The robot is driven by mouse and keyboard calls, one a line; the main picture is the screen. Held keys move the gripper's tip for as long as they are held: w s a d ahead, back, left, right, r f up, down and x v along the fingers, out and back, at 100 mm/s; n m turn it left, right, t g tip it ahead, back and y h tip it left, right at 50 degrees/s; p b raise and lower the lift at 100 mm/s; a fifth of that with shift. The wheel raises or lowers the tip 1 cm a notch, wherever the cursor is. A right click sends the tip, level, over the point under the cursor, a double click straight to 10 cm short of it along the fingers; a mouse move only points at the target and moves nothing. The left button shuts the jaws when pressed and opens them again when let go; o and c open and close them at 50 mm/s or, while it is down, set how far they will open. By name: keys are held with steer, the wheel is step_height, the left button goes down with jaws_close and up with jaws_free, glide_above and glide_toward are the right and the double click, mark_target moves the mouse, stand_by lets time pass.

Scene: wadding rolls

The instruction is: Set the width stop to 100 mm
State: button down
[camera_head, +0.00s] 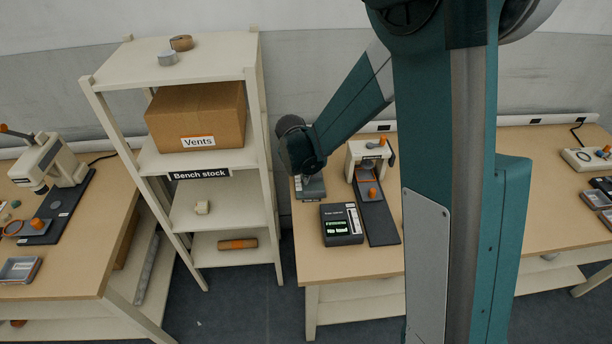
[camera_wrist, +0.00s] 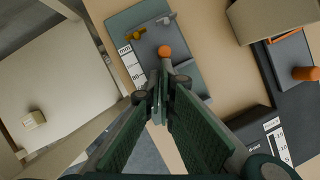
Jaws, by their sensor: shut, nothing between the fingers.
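The width-stop fixture is a grey plate (camera_wrist: 130,22) in the wrist view. It carries a white millimetre scale (camera_wrist: 134,65) whose figures are too small to read surely. An orange knob (camera_wrist: 165,52) sits on a grey slider on the plate, beside the scale. My gripper (camera_wrist: 161,84) is shut and empty, with its fingertips just below the knob in the picture. I cannot tell whether they touch the slider, and they hide part of the plate. In the head view the fixture (camera_head: 313,188) shows partly beneath my wrist.
A black box with a green display (camera_head: 342,225) stands beside the fixture. Right of it, a pale machine (camera_head: 366,156) stands on a dark base with another orange knob (camera_head: 372,192). The bench stock shelf (camera_head: 171,69) rises to the left. The front of the table is clear.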

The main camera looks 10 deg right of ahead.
steer(key=shift+w, duration=1.95)
steer(key=p+v, duration=0.4)
steer(key=v, duration=0.6)
steer(key=shift+d+r, duration=0.1)
